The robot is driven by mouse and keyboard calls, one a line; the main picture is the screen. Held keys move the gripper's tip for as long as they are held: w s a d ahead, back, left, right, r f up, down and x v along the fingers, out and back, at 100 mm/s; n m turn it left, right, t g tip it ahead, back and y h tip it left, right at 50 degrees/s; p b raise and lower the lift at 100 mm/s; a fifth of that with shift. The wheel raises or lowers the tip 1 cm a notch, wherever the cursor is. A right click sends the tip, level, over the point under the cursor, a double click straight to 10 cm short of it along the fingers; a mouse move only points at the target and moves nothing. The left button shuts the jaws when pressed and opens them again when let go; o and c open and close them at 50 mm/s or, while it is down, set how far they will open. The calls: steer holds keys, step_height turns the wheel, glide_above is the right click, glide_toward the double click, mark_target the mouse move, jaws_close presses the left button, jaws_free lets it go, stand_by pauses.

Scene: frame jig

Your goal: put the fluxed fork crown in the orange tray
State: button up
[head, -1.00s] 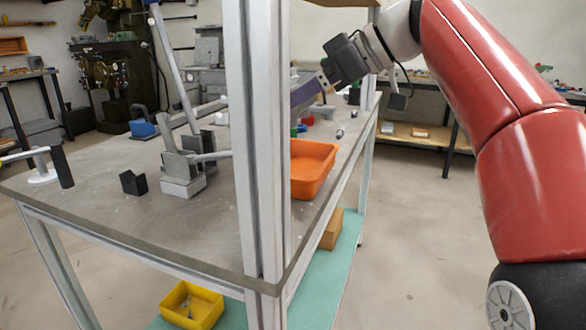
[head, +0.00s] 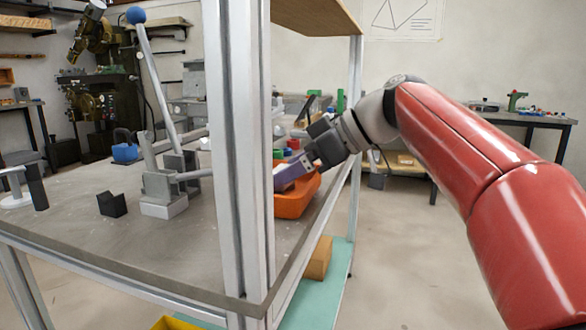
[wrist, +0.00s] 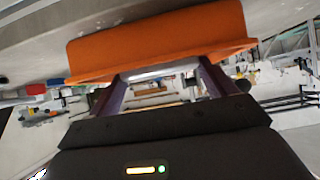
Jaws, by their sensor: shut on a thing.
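The orange tray (head: 292,206) stands on the bench near its right edge, partly hidden behind the frame post in the head view. It also spans the top middle of the wrist view (wrist: 160,45). My gripper (head: 280,180), with purple fingers, reaches in from the right and is low at the tray, overlapping it in the head view. In the wrist view, a pale grey piece (wrist: 152,73), seemingly the fork crown, shows between the fingers, right by the tray's edge. Most of it is hidden, and I cannot see flux on it. My gripper is shut on it.
An upright metal post (head: 238,150) stands in front of the tray. A grey lever fixture (head: 163,190) and a black block (head: 112,204) are on the bench at left. Small coloured parts (head: 283,153) lie behind the tray. A wooden block (head: 319,258) is on the lower shelf.

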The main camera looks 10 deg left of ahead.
steer(key=shift+f, duration=0.2)
steer(key=o, duration=1.1)
steer(key=shift+r, duration=0.25)
steer(key=shift+d+r, duration=0.2)
steer(key=shift+d, duration=0.05)
steer(key=p+v, duration=0.1)
steer(key=v, duration=1)
steer(key=shift+d+r+p, duration=0.15)
steer(key=shift+p, duration=0.25)
steer(key=s+d+f+m+t+h, duration=0.1)
steer(key=s+d+f+m+h, duration=0.2)
steer(key=f, duration=0.7)
steer(key=s+d+f+m+t+h, duration=0.2)
steer(key=s+d+f+m+h, duration=0.2)
steer(key=s+d+f+m, duration=0.4)
steer(key=s+d+f+m+t+h, duration=0.1)
steer(key=s+d+f+m+h, duration=0.3)
steer(key=f, duration=1)
steer(key=shift+s+d+f+m+t, duration=0.15)
steer(key=shift+s+d+m, duration=0.4)
steer(key=shift+s+d, duration=0.55)
steer(key=shift+s+d+r+m+t, duration=0.1)
steer(key=shift+s+d+m+t, duration=0.15)
steer(key=shift+s+d+m, duration=0.55)
steer(key=shift+s+n, duration=0.25)
steer(key=shift+s, duration=0.2)
